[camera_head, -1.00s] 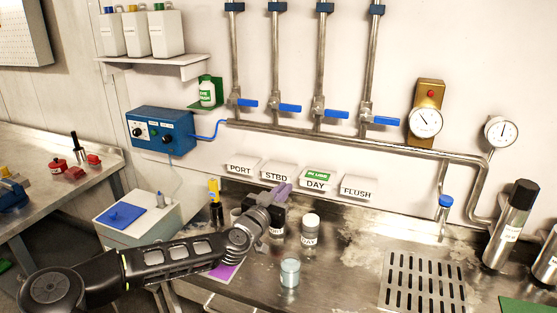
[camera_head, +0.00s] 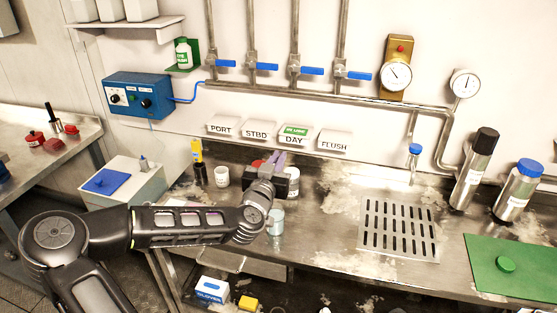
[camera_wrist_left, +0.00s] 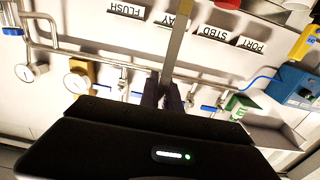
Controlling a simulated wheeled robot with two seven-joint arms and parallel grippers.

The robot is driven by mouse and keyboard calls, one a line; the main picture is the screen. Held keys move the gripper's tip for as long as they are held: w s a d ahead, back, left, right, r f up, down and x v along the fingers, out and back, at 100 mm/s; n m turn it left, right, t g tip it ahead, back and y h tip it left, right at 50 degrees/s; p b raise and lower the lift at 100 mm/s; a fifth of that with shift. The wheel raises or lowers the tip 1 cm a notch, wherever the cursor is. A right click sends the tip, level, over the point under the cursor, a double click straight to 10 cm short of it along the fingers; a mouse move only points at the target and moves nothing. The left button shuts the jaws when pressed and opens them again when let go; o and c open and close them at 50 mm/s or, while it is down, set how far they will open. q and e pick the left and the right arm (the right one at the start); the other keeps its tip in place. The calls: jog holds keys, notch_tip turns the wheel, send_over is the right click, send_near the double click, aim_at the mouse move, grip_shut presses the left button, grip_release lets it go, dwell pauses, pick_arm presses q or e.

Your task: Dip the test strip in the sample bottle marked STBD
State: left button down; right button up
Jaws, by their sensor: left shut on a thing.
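My left gripper (camera_head: 277,166) is above the steel bench, in front of the sample bottles. Its fingers, also in the left wrist view (camera_wrist_left: 165,95), are shut on a narrow tan-grey test strip (camera_wrist_left: 178,45). In the head view the strip cannot be made out. A bottle (camera_head: 293,181) stands just right of the gripper, partly covered by it; its marking is not readable now. The STBD wall label (camera_head: 257,130) is behind the gripper. No bottle marked STBD can be read; the gripper and arm cover part of the row. My right gripper is out of view.
A white cup (camera_head: 222,176) and a yellow-and-black item (camera_head: 197,160) stand left of the gripper. A clear glass (camera_head: 275,222) is close beside the wrist. A slotted drain (camera_head: 398,226), steel flasks (camera_head: 474,168) and a green mat (camera_head: 510,262) are at the right.

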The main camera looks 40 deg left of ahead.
pick_arm(q)
notch_tip(320, 180, down, 12)
jog(key=b, duration=0.9)
jog(key=shift+r, duration=0.2)
dwell(2.5)
notch_tip(320, 180, up, 11)
jog(key=p, duration=1)
